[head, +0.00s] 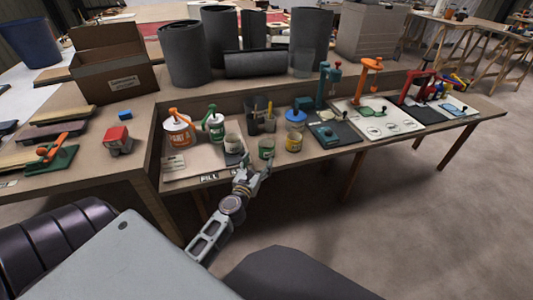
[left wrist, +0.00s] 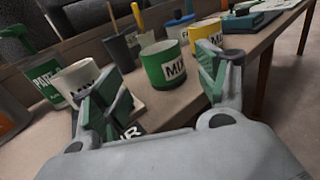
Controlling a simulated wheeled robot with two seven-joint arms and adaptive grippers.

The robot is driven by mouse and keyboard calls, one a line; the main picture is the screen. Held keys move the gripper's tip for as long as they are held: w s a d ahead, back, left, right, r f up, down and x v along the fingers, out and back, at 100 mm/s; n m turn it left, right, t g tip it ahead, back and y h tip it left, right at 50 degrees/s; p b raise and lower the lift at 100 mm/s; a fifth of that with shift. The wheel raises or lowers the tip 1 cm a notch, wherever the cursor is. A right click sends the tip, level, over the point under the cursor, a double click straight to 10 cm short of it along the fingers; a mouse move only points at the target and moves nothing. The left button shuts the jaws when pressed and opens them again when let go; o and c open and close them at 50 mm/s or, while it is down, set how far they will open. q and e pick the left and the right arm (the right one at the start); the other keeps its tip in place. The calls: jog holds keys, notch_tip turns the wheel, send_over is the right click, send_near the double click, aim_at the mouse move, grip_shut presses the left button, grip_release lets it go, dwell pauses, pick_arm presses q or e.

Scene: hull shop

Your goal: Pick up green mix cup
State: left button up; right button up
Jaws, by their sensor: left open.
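The green mix cup (head: 266,148) stands upright on the workbench in the head view, between a white cup and a yellow cup. In the left wrist view the green cup (left wrist: 163,64) with a white "MIX" label sits ahead, beyond the space between my fingers. My left gripper (head: 256,168) is open and empty, just in front of the green cup near the bench's front edge; its padded fingers also show in the left wrist view (left wrist: 160,88). The cup appears apart from both fingers. My right gripper is not in view.
A white mix cup (left wrist: 84,82) stands left of the green one, and a yellow mix cup (left wrist: 207,37) right. Dark containers with sticks (left wrist: 122,50) stand behind. Orange-labelled (head: 178,131) and green-labelled (head: 214,126) cans stand further left. A blue-lidded can (head: 295,118) is behind right.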

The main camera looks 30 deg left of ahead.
aim_at(264, 150)
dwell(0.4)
pick_arm(q)
jog(key=shift+x, duration=3.2)
jog(key=shift+w+a, duration=0.1)
jog(key=shift+w, duration=0.5)
jog(key=shift+w+a, duration=0.15)
jog(key=shift+w, duration=0.3)
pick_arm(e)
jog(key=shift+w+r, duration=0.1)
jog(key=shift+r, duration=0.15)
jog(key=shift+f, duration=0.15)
pick_arm(q)
jog(key=shift+w, duration=0.1)
